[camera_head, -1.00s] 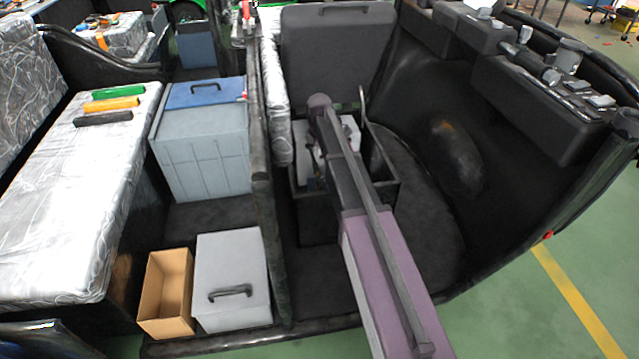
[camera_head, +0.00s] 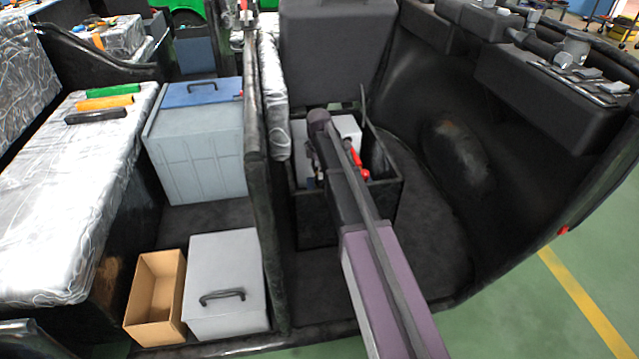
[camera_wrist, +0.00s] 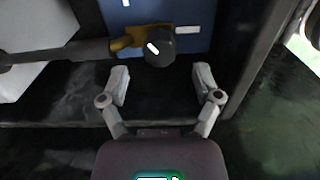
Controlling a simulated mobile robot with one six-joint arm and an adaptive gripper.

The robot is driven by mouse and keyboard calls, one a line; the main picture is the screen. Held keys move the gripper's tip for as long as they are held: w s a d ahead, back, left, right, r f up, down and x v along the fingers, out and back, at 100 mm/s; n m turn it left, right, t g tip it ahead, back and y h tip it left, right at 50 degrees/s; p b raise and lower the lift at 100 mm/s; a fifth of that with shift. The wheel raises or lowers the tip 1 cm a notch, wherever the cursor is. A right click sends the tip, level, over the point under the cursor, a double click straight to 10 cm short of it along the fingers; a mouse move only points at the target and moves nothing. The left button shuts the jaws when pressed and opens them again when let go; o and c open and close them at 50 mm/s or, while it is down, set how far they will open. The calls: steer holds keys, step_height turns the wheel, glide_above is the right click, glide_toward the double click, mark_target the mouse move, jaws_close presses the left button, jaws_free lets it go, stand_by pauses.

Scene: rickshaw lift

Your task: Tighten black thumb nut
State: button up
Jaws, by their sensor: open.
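In the wrist view, the round black thumb nut (camera_wrist: 160,46) sits at the end of a brass-coloured terminal piece (camera_wrist: 128,40), in front of a blue panel (camera_wrist: 195,15). My gripper (camera_wrist: 162,72) is open, its two grey fingers apart, with nothing between them. The nut is just beyond the fingertips, about midway between them and apart from both. In the head view, my arm reaches into a black open box (camera_head: 318,225) under the raised seat; my gripper and the nut are hidden there.
A dark cable (camera_wrist: 60,53) runs to the terminal from the left, near a white block (camera_wrist: 35,30). A dark wall (camera_wrist: 255,50) stands close on the right. The box walls surround my arm. A grey lidded case (camera_head: 228,285) and a cardboard box (camera_head: 157,295) stand left of the partition.

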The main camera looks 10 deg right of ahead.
steer(key=shift+f+b, duration=1.6)
steer(key=shift+f, duration=0.35)
jaws_close()
